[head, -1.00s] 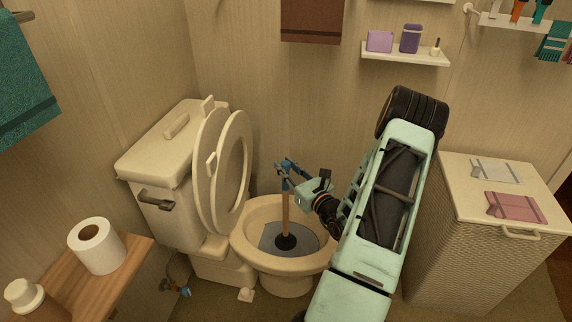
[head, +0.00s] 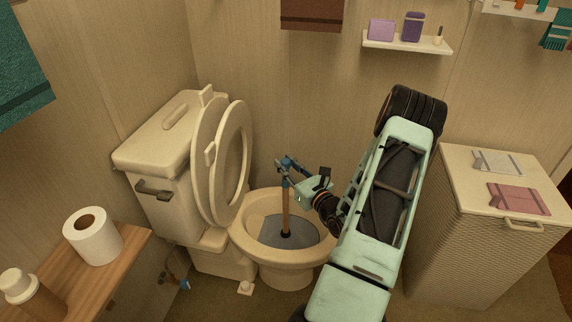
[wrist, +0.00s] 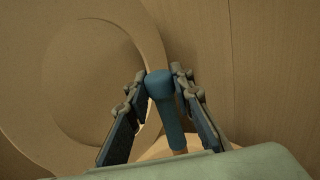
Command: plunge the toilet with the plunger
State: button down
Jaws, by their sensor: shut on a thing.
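The toilet (head: 290,258) stands against the back wall with its lid and seat raised and grey water in the bowl. The plunger (head: 286,213) stands nearly upright in the bowl. It has a wooden stick, a blue upper end and a black cup. Only a small dark top part of the cup shows; the rest is hidden in the water. My gripper (head: 289,169) is shut on the blue upper end, above the bowl. In the wrist view, the fingers (wrist: 160,76) are on both sides of the plunger's blue handle (wrist: 171,122), with the raised seat behind.
A wooden counter (head: 95,270) with a toilet paper roll (head: 96,240) is at the left. A hamper (head: 470,245) with folded cloths stands at the right. A wall shelf (head: 407,43) is above. Bare floor shows in front of the toilet.

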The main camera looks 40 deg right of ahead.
jog(key=shift+f+b, duration=0.35)
jog(key=shift+f, duration=0.25)
dwell(0.8)
jog(key=shift+r, duration=0.15)
jog(key=shift+r+p, duration=0.6)
jog(key=shift+r, duration=0.1)
dwell(0.6)
jog(key=shift+f+b, duration=0.5)
jog(key=shift+f, duration=0.35)
dwell(0.9)
jog(key=shift+r+p, duration=0.55)
jog(key=shift+r, duration=0.2)
jog(key=shift+f+b, duration=0.4)
jog(key=shift+f, duration=0.25)
dwell(1.4)
